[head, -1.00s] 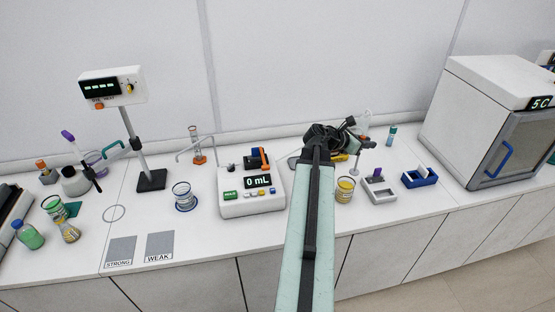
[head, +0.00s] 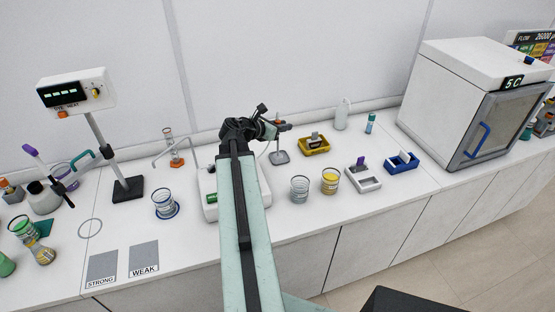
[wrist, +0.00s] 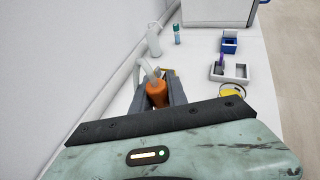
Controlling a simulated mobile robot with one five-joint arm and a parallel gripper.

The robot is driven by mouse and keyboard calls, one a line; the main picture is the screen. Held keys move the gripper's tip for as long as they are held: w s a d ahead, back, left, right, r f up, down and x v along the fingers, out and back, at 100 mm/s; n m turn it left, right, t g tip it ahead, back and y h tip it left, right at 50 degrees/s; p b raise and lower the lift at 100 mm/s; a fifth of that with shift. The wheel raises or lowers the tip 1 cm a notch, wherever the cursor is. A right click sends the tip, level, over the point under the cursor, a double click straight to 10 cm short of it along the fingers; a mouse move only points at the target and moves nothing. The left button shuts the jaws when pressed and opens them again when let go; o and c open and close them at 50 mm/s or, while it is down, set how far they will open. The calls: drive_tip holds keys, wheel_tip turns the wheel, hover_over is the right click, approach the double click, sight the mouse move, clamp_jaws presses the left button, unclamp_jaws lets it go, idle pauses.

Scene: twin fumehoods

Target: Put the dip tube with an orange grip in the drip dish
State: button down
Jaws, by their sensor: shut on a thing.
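My gripper (head: 283,127) is out over the back of the bench, right of the white dispenser (head: 209,196). In the wrist view its jaws (wrist: 157,96) are shut on the orange grip of the dip tube (wrist: 156,93). A pale part of the tube shows beyond the grip, and a thin pale curve hangs under the gripper in the head view. A yellow tray (head: 325,149) with a grey piece in it stands right of my gripper; it may be the drip dish, but I cannot be sure. A flat grey base (head: 279,158) lies below the gripper.
A clear beaker (head: 299,190) and a yellow-filled beaker (head: 330,181) stand in front of the tray. A grey rack (head: 364,180), a blue holder (head: 403,162), a white bottle (head: 342,114) and a white oven (head: 455,90) are to the right. The front bench strip is mostly clear.

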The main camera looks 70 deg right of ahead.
wheel_tip(320, 180, down, 8)
drive_tip(key=s+a+b, duration=0.1)
drive_tip(key=s+b, duration=0.2)
drive_tip(key=b, duration=0.4)
drive_tip(key=w+d+f+b, duration=0.2)
drive_tip(key=w+d, duration=0.1)
drive_tip(key=d, duration=0.4)
drive_tip(key=w+d+f+b, duration=0.2)
drive_tip(key=w+d+f, duration=0.1)
drive_tip(key=d, duration=0.4)
drive_tip(key=shift+w+b, duration=0.35)
drive_tip(key=shift+w, duration=0.25)
drive_tip(key=c, duration=1.3)
unclamp_jaws()
